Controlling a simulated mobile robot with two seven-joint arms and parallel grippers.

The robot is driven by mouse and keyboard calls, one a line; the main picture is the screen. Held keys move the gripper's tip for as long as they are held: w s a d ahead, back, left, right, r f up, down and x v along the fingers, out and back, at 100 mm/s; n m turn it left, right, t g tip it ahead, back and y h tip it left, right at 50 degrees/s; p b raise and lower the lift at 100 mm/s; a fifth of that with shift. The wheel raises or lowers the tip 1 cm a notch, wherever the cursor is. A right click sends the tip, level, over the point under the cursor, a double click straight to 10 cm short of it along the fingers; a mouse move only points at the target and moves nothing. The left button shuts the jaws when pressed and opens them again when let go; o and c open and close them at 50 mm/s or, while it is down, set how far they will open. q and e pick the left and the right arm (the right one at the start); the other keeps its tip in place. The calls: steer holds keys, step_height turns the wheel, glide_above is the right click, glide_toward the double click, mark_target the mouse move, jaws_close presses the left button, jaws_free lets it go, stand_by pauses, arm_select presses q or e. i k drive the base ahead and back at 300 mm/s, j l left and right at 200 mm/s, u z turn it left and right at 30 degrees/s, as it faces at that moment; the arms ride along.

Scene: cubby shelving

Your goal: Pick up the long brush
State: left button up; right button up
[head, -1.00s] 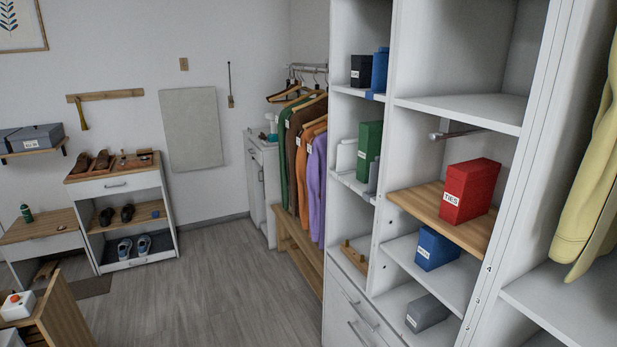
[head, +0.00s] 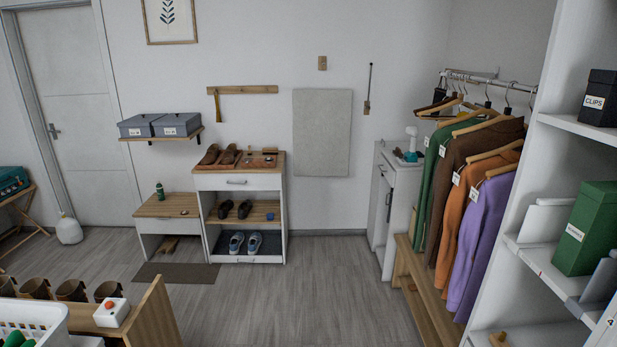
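I cannot tell for sure which thing is the long brush. A long thin dark rod with a wooden block at its lower end (head: 368,90) is upright against the back wall, right of a pale panel. A wooden rail (head: 242,90) on the wall has a narrow tan item (head: 217,106) hanging from its left end. Small items too small to make out lie beside brown shoes on top of the shoe cabinet (head: 240,183). Neither of my grippers is in view.
Open grey floor (head: 300,290) lies ahead. A wooden-sided unit with a white basket (head: 35,318) and a red-button box (head: 111,312) stands at the near left. Hanging clothes (head: 481,230) over a slatted bench and white shelving with a green box (head: 590,230) line the right.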

mark_target(272, 152)
steer(key=i+u, duration=0.1)
steer(key=i, duration=1.55)
steer(key=i+l+u, duration=0.2)
steer(key=i, duration=0.35)
steer(key=i+u, duration=0.2)
steer(key=i, duration=0.35)
steer(key=i+l+u, duration=0.2)
steer(key=i, duration=0.3)
steer(key=i+l+u, duration=0.1)
steer(key=u, duration=0.95)
steer(key=i+l+u, duration=0.1)
steer(key=l+u, duration=0.2)
steer(key=i+l+u, duration=0.1)
steer(key=l+u, duration=0.45)
steer(key=l, duration=0.15)
steer(key=l+u, duration=0.35)
steer(key=l, duration=0.75)
steer(key=l+u, duration=0.1)
steer(key=l, duration=1)
steer(key=i, duration=0.05)
